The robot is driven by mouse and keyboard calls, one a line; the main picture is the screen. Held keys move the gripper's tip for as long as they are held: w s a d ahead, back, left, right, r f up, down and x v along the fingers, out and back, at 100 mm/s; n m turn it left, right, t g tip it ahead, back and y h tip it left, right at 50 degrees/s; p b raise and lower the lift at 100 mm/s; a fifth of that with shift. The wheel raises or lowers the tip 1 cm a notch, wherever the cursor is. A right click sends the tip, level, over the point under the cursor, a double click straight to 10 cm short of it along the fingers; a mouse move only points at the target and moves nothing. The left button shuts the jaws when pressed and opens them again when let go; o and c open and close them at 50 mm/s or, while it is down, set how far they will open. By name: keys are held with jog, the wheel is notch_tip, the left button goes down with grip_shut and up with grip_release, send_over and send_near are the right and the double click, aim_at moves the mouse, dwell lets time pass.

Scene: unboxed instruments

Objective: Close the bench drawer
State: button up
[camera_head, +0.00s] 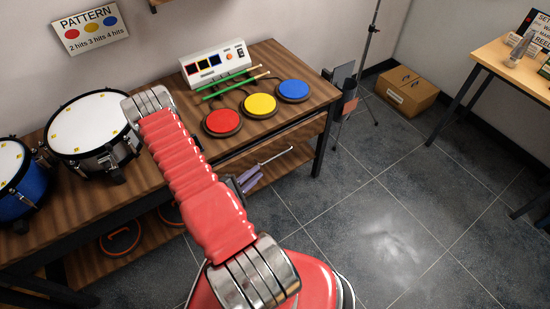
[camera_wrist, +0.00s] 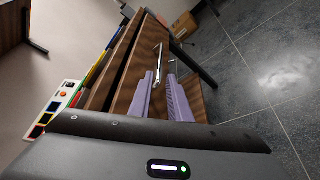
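The bench drawer (camera_head: 285,168) is a wooden front below the bench top, with a slim silver bar handle (camera_head: 277,160). In the wrist view the drawer front (camera_wrist: 126,92) runs diagonally, and its handle (camera_wrist: 158,62) lies just beyond my fingertips. A dark gap shows between bench top and drawer; how far the drawer stands out is hard to tell. My gripper (camera_head: 251,178) has two purple fingers and is at the handle's near end. In the wrist view my gripper (camera_wrist: 162,75) is open, with a gap between the fingers and nothing held. Contact with the drawer cannot be told.
The bench top (camera_head: 160,205) bears drums, a white console (camera_head: 212,63), green sticks and red, yellow and blue pads. A second table (camera_head: 507,58) stands at right. The tiled floor between is clear.

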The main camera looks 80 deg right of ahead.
aim_at(275, 157)
jog(key=shift+x, duration=6.6)
jog(key=shift+c, duration=0.4)
grip_shut()
